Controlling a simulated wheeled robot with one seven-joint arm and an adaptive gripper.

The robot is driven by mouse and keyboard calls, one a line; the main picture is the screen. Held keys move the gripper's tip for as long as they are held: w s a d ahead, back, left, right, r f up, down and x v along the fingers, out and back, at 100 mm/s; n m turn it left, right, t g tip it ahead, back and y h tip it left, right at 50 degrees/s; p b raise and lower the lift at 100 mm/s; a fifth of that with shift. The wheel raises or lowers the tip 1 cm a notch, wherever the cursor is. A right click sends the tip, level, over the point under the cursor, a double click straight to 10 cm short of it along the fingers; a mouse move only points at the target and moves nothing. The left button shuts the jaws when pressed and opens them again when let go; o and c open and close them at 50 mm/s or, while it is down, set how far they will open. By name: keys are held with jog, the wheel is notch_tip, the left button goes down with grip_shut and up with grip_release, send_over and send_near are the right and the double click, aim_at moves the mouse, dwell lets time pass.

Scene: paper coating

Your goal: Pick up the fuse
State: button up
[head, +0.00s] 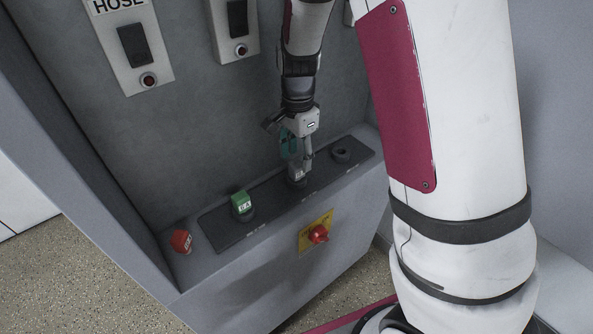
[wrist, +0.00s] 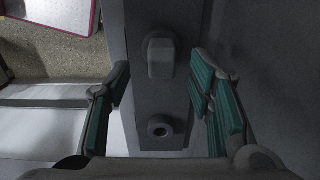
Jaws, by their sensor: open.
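A pale grey fuse (head: 297,174) stands in the middle socket of the dark strip, just below my gripper (head: 296,150). In the wrist view the same block-shaped fuse (wrist: 160,57) sits in its round socket, ahead of my gripper (wrist: 160,82). My green-padded fingers are spread wide on either side, with nothing held between them. In the head view the fingers partly overlap the fuse, so the exact gap cannot be told. A green fuse (head: 241,203) stands in the left socket. A red fuse (head: 181,241) sits at the ledge's left end.
An empty round socket (head: 341,155) is at the strip's right; it also shows in the wrist view (wrist: 158,128). A red knob on a yellow plate (head: 318,234) is on the cabinet front. The back wall (head: 190,110) carries switch panels (head: 134,48) above the ledge.

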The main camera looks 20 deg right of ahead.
aim_at(297, 164)
notch_tip(297, 164, down, 5)
jog(key=shift+f, duration=0.1)
dwell(0.3)
jog(key=shift+w, duration=0.1)
grip_shut()
